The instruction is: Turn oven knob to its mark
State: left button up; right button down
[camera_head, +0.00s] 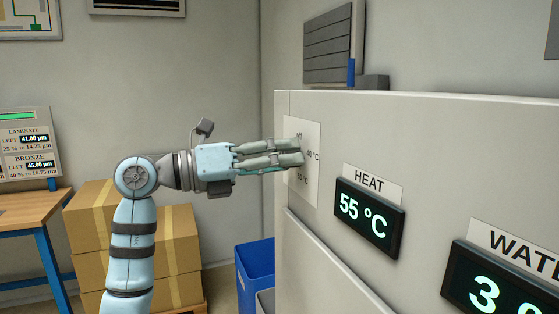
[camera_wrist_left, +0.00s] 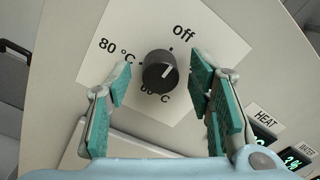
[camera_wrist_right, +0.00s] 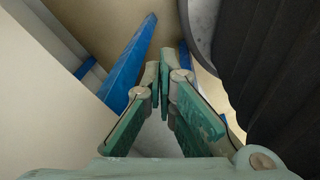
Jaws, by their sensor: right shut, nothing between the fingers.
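My left gripper (camera_wrist_left: 161,80) is open, one finger on each side of the knob, with gaps visible. In the head view the left gripper (camera_head: 301,152) is at the dial plate (camera_head: 312,187) and hides the knob. My right gripper (camera_wrist_right: 167,88) is shut and empty.
The HEAT display (camera_head: 368,216) on the oven panel (camera_head: 430,130) reads 55 °C. A WATER display (camera_head: 505,280) is at the lower right. Cardboard boxes (camera_head: 180,240) and a blue bin (camera_head: 256,268) stand left of the panel. The right gripper has blue bars (camera_wrist_right: 132,62) close by.

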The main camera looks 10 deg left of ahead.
pick_arm(q)
jog(key=v, duration=1.2)
jog(key=shift+w, duration=0.1)
jog(key=shift+a+f, duration=0.1)
